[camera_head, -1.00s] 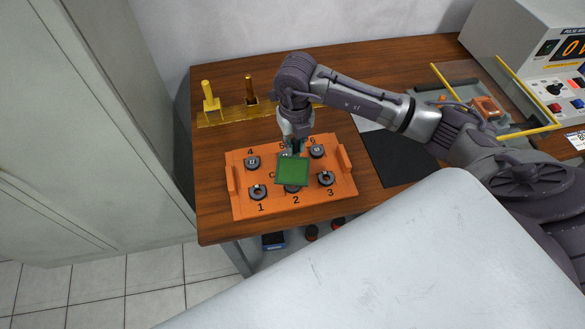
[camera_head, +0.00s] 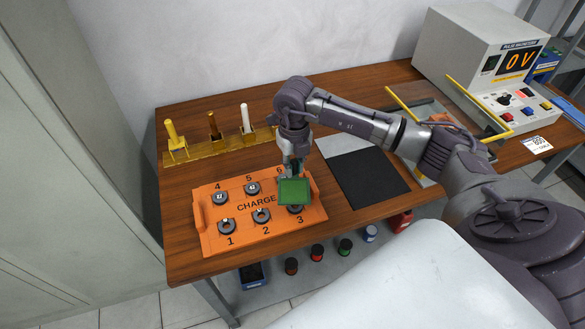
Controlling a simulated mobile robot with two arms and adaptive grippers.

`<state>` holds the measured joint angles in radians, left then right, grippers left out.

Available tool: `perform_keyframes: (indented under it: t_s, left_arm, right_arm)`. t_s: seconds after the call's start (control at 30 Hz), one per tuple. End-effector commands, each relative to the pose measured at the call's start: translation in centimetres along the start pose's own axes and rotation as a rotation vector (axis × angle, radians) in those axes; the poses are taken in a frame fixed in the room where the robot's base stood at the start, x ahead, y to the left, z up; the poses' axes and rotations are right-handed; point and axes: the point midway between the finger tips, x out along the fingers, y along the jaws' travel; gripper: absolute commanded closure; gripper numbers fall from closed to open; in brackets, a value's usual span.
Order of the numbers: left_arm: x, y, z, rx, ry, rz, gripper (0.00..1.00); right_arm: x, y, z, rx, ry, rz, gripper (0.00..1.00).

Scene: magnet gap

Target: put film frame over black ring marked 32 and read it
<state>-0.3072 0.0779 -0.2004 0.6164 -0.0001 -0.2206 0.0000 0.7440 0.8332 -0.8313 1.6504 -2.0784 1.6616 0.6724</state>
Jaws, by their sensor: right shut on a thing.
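My right gripper (camera_head: 291,170) points down over the right part of an orange tray (camera_head: 205,243), shut on the green square film frame (camera_head: 294,192). The frame is between positions 3 and 6; it looks held above the tray, but its exact height cannot be told. The ring at position 3 (camera_head: 296,209) is partly covered by the frame. Position 6 is hidden. Small marks on the rings are too small to read. My left gripper is out of view.
A gold rack (camera_head: 200,151) with yellow, brown and white posts stands behind the tray. A black mat (camera_head: 368,178) lies to its right. A pulse magnetizer (camera_head: 470,62) reading 0 V stands back right. Several coloured jars stand below the table.

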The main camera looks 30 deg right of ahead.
Motion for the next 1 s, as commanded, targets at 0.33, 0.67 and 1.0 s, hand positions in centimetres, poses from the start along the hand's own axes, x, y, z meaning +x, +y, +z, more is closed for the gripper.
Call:
perform_keyframes:
  t_s: [0.33,0.67,1.0]
  left_arm:
    - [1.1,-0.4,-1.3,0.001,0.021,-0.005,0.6]
    - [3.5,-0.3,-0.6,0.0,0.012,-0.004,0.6]
    - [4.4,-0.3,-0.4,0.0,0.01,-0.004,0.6]
  right_arm:
    - [1.1,0.0,0.0,0.001,0.0,-0.001,1.0]
    - [4.2,-0.1,0.0,0.001,0.001,-0.001,1.0]
    - [5.5,0.0,0.0,0.001,0.0,0.0,1.0]
